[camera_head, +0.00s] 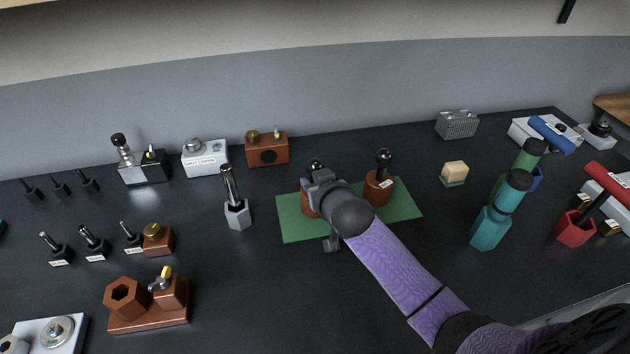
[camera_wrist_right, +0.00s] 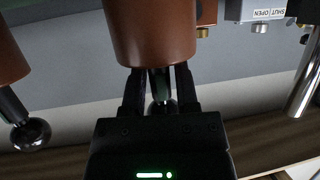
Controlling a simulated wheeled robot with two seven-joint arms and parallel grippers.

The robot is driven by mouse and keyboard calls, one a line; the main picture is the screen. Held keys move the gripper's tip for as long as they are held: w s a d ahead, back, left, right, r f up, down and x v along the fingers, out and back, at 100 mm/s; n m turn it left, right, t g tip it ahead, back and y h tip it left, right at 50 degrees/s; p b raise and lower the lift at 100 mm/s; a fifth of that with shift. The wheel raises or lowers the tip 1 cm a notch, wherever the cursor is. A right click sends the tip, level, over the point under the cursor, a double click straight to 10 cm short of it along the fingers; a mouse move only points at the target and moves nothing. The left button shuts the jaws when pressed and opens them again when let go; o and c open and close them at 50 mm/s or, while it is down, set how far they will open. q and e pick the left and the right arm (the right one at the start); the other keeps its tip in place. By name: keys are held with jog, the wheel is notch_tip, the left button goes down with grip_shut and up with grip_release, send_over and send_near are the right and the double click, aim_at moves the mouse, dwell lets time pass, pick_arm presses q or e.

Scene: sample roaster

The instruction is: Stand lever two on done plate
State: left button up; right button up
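The green plate (camera_head: 290,228) lies on the dark bench and carries two copper-brown based levers. One lever (camera_head: 378,188), with a dark ball knob and a small white label, stands upright on its right part. The other copper-based lever (camera_head: 309,203) is on its left part, mostly hidden by my right gripper (camera_head: 322,184). In the right wrist view this lever's brown base (camera_wrist_right: 150,35) shows upside down, its stem between the fingers of my right gripper (camera_wrist_right: 160,92). Narrow gaps seem to show beside the stem, so the fingers look slightly open around it. Label numbers are unreadable. My left gripper is out of view.
A grey hex-based lever (camera_head: 237,213) stands left of the plate. A copper block with a hexagonal socket (camera_head: 125,298) is at front left. Small black levers stand at left. Boxes line the back. A teal holder (camera_head: 489,229) and red holder (camera_head: 574,229) stand at right.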

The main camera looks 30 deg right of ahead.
jog(key=shift+o, duration=1)
jog(key=shift+r, duration=0.25)
jog(key=p+v, duration=0.4)
jog(key=v, duration=0.8)
jog(key=shift+s+d+f, duration=0.1)
jog(key=shift+f, duration=0.05)
